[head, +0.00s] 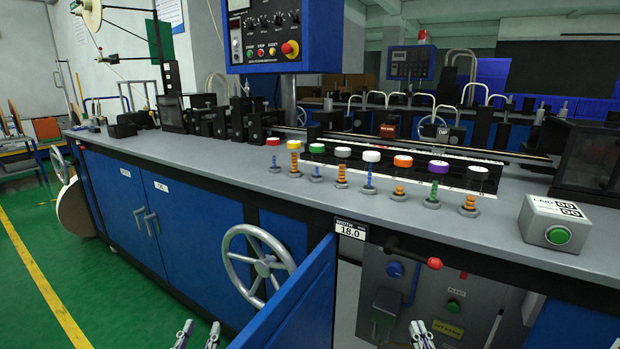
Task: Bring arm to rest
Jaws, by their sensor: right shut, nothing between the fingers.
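My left gripper (199,334) shows at the bottom edge, left of centre. Its two fingertips stand apart with nothing between them, in front of the blue cabinet. My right gripper (421,334) shows at the bottom edge, right of centre. Its fingertips are together and hold nothing. It is in front of the open lower compartment, just right of a dark grey box-like part (383,312). Only the tips of both grippers are in view; the arms behind them are cut off by the frame.
An open blue door (290,305) stands between my grippers. A handwheel (258,262) juts from the cabinet, and a lever with a red knob (434,263) sticks out below the grey worktop (240,172). Several colour-capped posts line the worktop. Green floor (120,295) is clear at left.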

